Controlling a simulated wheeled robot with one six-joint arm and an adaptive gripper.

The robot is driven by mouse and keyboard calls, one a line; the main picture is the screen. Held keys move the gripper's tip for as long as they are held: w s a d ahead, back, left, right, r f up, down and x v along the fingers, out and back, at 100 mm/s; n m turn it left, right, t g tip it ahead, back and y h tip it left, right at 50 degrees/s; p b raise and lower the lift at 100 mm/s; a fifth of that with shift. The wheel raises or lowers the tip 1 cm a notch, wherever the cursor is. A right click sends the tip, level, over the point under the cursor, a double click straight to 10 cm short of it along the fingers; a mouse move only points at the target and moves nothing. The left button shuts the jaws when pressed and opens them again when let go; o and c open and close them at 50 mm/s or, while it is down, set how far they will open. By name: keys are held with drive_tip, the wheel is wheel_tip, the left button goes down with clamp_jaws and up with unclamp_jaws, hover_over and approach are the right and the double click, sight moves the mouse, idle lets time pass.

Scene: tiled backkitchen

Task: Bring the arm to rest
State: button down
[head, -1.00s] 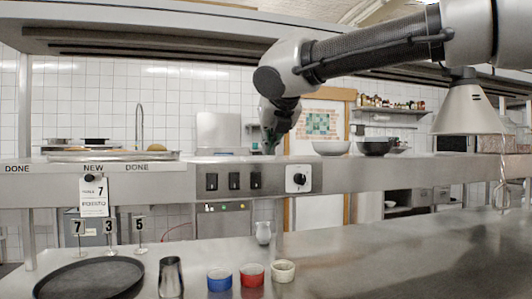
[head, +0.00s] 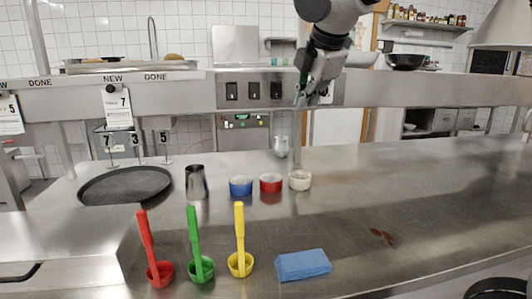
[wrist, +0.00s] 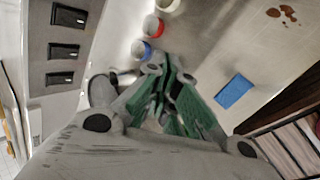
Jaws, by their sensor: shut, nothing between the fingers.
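My gripper (head: 300,98) hangs in the upper middle of the head view, fingers pointing down, in front of the steel shelf rail. In the wrist view the green-padded fingers (wrist: 172,100) are shut with nothing between them. The gripper is apart from everything on the counter. My arm comes in from the top edge of the head view and is partly cut off there.
Below stand blue (head: 240,186), red (head: 271,183) and white (head: 300,180) cups, a steel tumbler (head: 196,182) and a black tray (head: 125,186). The counter's right is mostly clear, with a brown stain.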

drive_tip(key=s+d+f+m+g, duration=0.1)
drive_tip(key=s+d+f+m, duration=0.4)
drive_tip(key=d, duration=0.4)
drive_tip(key=s+d+f+m+g+h, duration=0.1)
drive_tip(key=s+d+f+m, duration=0.5)
drive_tip(key=s+d+m, duration=0.2)
drive_tip(key=s+d+f+m, duration=0.5)
drive_tip(key=s+d+m, duration=0.2)
drive_tip(key=d+m, duration=0.3)
drive_tip(key=shift+f+g, duration=0.15)
drive_tip(key=shift+g, duration=0.25)
